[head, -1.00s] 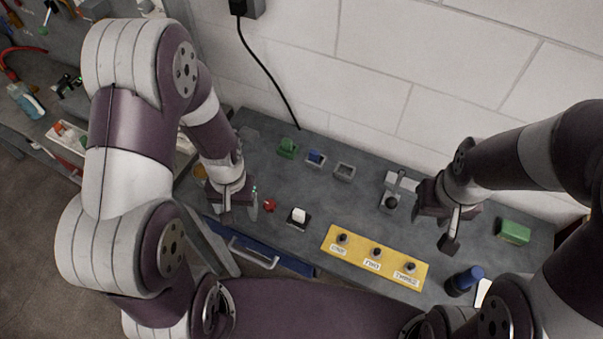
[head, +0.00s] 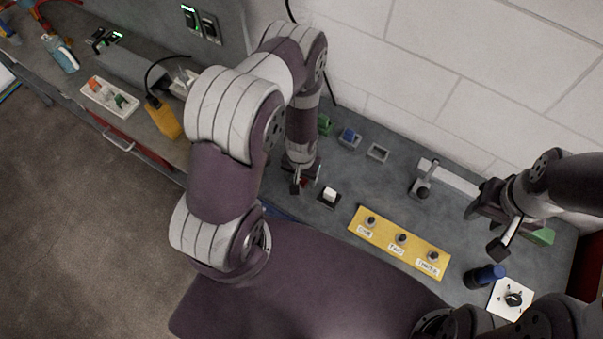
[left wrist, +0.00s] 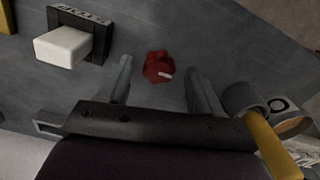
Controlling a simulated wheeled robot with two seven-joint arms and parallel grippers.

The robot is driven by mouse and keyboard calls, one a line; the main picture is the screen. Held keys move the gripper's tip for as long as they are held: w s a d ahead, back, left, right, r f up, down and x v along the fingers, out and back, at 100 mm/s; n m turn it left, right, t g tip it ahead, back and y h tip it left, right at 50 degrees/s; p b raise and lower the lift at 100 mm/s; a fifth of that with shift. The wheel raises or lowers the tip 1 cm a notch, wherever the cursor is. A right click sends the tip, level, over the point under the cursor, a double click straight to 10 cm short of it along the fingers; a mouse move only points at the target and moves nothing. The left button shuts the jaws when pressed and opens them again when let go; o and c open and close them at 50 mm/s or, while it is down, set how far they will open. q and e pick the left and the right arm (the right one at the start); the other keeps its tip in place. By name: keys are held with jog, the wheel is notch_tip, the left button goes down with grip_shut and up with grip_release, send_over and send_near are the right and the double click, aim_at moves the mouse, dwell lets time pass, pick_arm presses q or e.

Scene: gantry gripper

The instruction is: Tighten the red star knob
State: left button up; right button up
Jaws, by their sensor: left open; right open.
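The red star knob (left wrist: 158,67) lies between and just beyond the fingertips of my left gripper (left wrist: 157,75) in the left wrist view. It is red, lobed and has a white mark pointing right. My left gripper is open, with a finger on either side of the knob and gaps between. In the head view my left gripper (head: 303,184) is over the bench and mostly hides the knob. My right gripper (head: 500,246) is open and empty above the right part of the bench.
A white rocker switch (left wrist: 64,44) on a dark base stands left of the knob. A yellow plate (head: 390,262) with labelled black knobs is at the bench front. A blue cylinder (head: 484,277) and a lever fixture (head: 424,180) are near my right gripper. Grey bench surface lies between them.

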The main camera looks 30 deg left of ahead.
pick_arm(q)
jog(key=shift+s+d+f, duration=0.1)
jog(key=shift+s+d, duration=0.05)
jog(key=shift+s, duration=0.05)
jog(key=shift+w, duration=0.15)
jog(key=c, duration=1)
jog(key=shift+c, duration=0.2)
pick_arm(e)
jog(key=shift+s+d, duration=0.15)
pick_arm(q)
jog(key=shift+f, duration=0.1)
pick_arm(e)
jog(key=shift+f, duration=0.1)
